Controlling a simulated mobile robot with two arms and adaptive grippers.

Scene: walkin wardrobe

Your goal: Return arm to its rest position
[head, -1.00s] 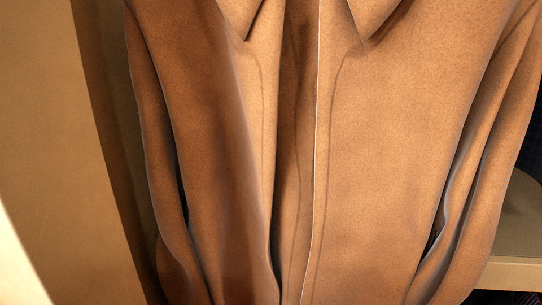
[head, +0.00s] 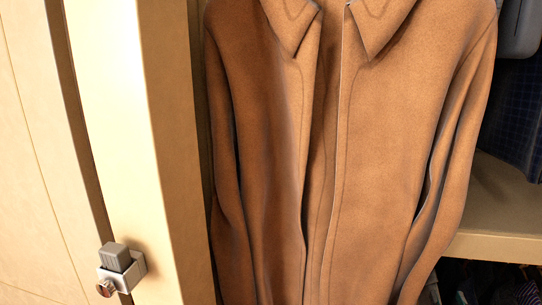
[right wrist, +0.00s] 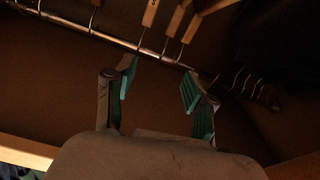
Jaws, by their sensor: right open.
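My right gripper (right wrist: 159,84) shows in the right wrist view with its two teal-padded fingers spread apart and nothing between them. It is below a metal hanging rail (right wrist: 110,38) with hangers (right wrist: 175,20). In the head view a grey rounded part at the top right edge seems to be of my right arm; its fingers cannot be made out there. My left gripper is not in view.
A brown coat (head: 385,150) hangs in the middle of the head view. A pale upright panel (head: 115,110) with a small grey and metal fitting (head: 120,268) stands at left. A shelf (head: 500,245) is at right, with dark blue checked fabric (head: 512,115) above it.

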